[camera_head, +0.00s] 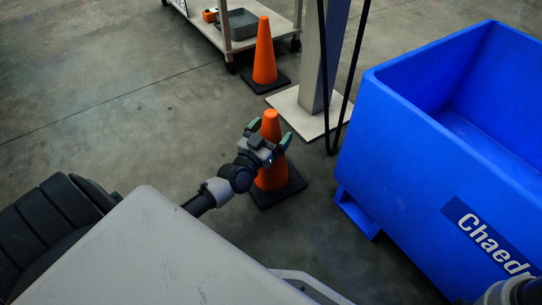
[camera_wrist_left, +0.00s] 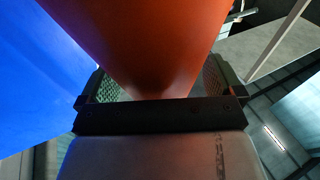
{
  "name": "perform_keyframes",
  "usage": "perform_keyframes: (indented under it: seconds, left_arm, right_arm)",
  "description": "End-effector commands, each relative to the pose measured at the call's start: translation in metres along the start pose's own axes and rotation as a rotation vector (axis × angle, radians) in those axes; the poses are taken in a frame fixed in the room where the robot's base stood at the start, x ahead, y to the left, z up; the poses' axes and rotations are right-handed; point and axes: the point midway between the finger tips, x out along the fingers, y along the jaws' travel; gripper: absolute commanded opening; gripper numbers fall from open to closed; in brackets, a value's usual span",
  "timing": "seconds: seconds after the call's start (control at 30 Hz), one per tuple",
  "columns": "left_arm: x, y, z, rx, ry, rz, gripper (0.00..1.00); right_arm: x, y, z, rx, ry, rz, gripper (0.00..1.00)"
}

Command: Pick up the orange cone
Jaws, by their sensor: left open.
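An orange cone (camera_head: 272,178) with a black square base stands upright on the floor beside the blue bin. My left gripper (camera_head: 270,133) is open at the cone's upper part, with one green-tipped finger on either side in the head view. In the left wrist view the cone (camera_wrist_left: 150,45) fills the space above and between the spread fingers of my left gripper (camera_wrist_left: 158,88). The gripper covers part of the cone in the head view. I cannot tell whether a finger touches it. My right gripper does not show.
A second orange cone (camera_head: 264,55) stands farther back by a wheeled cart (camera_head: 228,45) holding a grey tray (camera_head: 243,22). A post on a pale base plate (camera_head: 292,113) stands just behind the nearer cone. A large blue bin (camera_head: 385,165) is to the right. Floor at left is clear.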

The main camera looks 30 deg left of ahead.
Motion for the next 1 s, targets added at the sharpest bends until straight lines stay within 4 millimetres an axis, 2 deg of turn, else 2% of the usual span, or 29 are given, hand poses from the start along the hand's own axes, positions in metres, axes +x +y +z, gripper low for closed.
perform_keyframes:
  seconds: [0.17,0.77,1.0]
  left_arm:
    - [0.0001,0.0,-0.0005,0.0,-0.001,0.0,0.96]
    - [-0.0003,0.0,-0.0002,0.0,-0.001,0.0,0.05]
    - [0.0006,-0.0002,-0.0032,0.0,0.003,-0.001,0.05]
  right_arm:
    - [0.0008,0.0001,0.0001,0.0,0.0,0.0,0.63]
    - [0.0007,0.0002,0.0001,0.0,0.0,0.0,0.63]
    - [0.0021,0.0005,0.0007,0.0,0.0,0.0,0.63]
